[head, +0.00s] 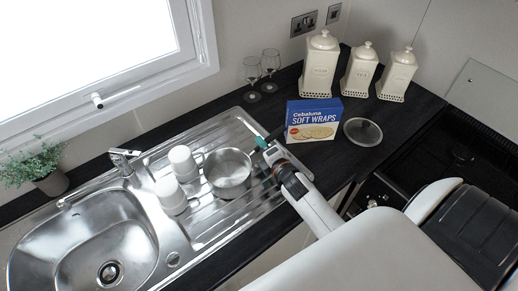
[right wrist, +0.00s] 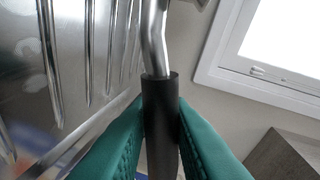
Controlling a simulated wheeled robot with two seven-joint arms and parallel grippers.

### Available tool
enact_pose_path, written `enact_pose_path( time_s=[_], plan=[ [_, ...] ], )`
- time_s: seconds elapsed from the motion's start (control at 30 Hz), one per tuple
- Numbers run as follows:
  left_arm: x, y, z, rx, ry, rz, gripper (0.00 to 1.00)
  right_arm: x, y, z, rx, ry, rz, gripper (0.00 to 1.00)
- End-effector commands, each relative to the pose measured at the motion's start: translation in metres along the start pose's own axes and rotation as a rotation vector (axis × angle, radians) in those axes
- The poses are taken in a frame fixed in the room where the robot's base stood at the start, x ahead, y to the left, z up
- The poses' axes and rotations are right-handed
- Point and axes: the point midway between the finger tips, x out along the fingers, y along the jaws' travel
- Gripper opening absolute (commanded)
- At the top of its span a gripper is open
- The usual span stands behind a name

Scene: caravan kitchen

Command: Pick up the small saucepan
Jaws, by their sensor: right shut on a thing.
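The small saucepan (head: 228,170) is a shiny metal pan on the ribbed drainer (head: 207,218) of the sink unit, right of the white mugs. Its handle points right, toward my right gripper (head: 268,148). In the right wrist view, my right gripper's green fingers (right wrist: 160,140) are shut on the dark grip of the handle (right wrist: 160,110), one finger on each side. The metal part of the handle runs up out of that view. I cannot tell whether the pan's base touches the drainer. My left gripper is not in view.
Two white mugs (head: 181,162) stand just left of the pan. A blue wraps box (head: 313,119) and a round glass lid (head: 362,131) are close right of my gripper. Two wine glasses (head: 270,64) and three cream canisters (head: 320,67) stand behind. The sink bowl (head: 70,245) is empty.

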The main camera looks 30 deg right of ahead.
Motion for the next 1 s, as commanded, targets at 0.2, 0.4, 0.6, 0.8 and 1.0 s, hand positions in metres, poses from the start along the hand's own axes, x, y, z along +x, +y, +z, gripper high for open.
enact_pose_path(
  time_s=[0.2,0.4,0.6,0.8,1.0],
  plan=[
    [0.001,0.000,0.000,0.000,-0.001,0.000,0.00,-0.002,-0.018,-0.004,0.005,0.000,-0.009,0.00],
    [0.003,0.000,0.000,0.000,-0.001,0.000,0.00,-0.005,-0.037,-0.009,0.004,-0.001,-0.010,0.00],
    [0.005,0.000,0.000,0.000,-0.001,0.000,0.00,-0.008,-0.056,-0.014,0.004,0.000,-0.010,0.00],
    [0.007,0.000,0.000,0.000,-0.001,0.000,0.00,-0.011,-0.073,-0.018,0.005,-0.001,-0.010,0.00],
    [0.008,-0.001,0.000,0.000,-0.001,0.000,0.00,-0.013,-0.085,-0.022,0.005,0.000,-0.009,0.00]
  ],
)
